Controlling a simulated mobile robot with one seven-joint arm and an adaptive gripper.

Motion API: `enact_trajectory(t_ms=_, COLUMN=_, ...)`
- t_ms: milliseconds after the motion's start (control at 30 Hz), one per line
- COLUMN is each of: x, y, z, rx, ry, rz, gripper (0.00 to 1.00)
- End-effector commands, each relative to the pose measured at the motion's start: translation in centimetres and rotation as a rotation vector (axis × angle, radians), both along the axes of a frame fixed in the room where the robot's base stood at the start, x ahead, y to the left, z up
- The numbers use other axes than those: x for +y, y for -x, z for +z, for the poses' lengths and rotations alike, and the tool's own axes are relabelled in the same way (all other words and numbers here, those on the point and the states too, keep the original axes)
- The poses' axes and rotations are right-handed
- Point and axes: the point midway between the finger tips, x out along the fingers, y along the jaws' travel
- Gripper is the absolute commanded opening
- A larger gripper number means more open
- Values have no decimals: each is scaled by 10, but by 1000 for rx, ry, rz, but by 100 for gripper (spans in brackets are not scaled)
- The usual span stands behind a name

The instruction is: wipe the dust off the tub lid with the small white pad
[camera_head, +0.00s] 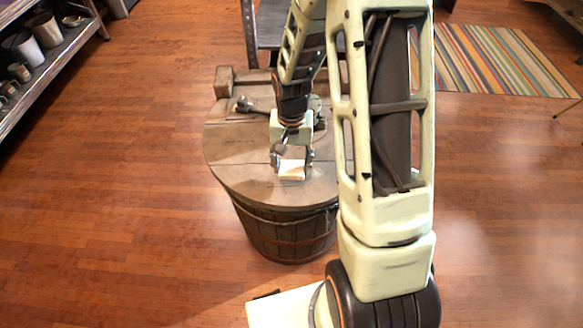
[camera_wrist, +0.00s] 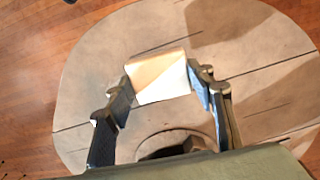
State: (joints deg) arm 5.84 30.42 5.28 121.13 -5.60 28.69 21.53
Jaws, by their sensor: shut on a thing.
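The tub (camera_head: 285,232) is a wooden bucket with a wide, round plank lid (camera_head: 232,155), which fills most of the wrist view (camera_wrist: 95,75). My gripper (camera_head: 292,165) points down over the front middle of the lid. Its two fingers are shut on the small white pad (camera_wrist: 162,80), one finger at each side. The pad also shows in the head view (camera_head: 292,170), low over the lid; I cannot tell whether it touches. The lid is pale brown with darker patches, and I cannot clearly separate dust from shadow. My arm hides the lid's right side.
A wooden block (camera_head: 223,82) and a dark-ended tool (camera_head: 245,104) are at the lid's back left. A shelf with pots (camera_head: 45,45) stands at upper left. A striped rug (camera_head: 500,60) lies at upper right. The floor left of the tub is clear.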

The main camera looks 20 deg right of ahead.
Motion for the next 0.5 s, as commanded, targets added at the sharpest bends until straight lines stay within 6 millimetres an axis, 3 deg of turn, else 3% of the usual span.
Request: enact_trajectory(t_ms=500, x=-2, y=-8, z=49, rx=0, ry=0, rz=1, gripper=27)
